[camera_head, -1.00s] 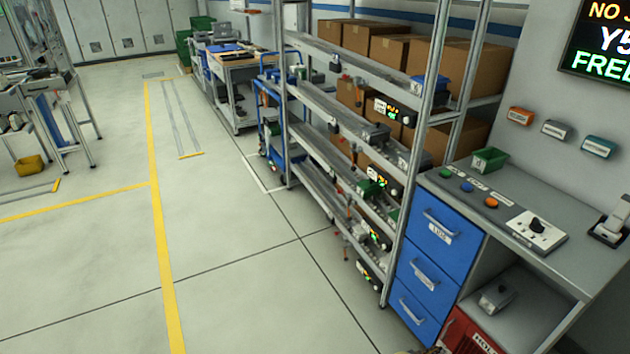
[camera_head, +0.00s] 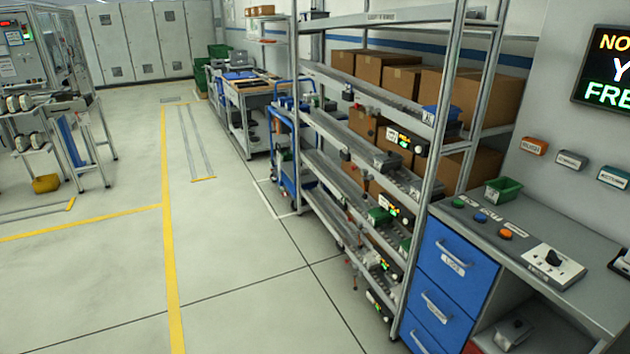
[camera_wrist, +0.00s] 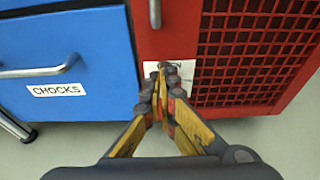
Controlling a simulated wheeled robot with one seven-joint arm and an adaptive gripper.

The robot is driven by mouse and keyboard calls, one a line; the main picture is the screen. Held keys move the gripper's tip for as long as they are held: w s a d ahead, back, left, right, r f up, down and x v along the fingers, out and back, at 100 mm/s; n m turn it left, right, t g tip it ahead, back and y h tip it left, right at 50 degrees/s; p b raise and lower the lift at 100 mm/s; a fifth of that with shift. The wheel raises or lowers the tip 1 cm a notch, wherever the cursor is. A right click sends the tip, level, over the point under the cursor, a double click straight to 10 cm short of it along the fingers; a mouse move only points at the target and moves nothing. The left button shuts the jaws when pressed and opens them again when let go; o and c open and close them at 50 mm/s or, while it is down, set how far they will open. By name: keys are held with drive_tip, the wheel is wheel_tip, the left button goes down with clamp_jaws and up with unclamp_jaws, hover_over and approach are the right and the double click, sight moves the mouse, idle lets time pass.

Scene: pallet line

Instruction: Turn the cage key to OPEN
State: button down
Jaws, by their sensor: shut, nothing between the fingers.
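A red cage (camera_wrist: 258,55) with a mesh front fills the right of the wrist view. A vertical red post (camera_wrist: 165,28) forms its left side. A white plate (camera_wrist: 187,73) sits low on the post, and my gripper's fingers cover much of it; I cannot make out a key or its setting. My gripper (camera_wrist: 162,90) is shut and empty, its tips in front of the plate. I cannot tell whether they touch it. The head view does not show my gripper.
A blue drawer unit labelled CHOCKS (camera_wrist: 65,65) with a metal handle stands left of the cage.

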drive_tip(key=f+p+v, duration=0.1)
drive_tip(key=v, duration=0.5)
drive_tip(key=shift+f, duration=0.2)
drive_tip(key=shift+a, duration=0.1)
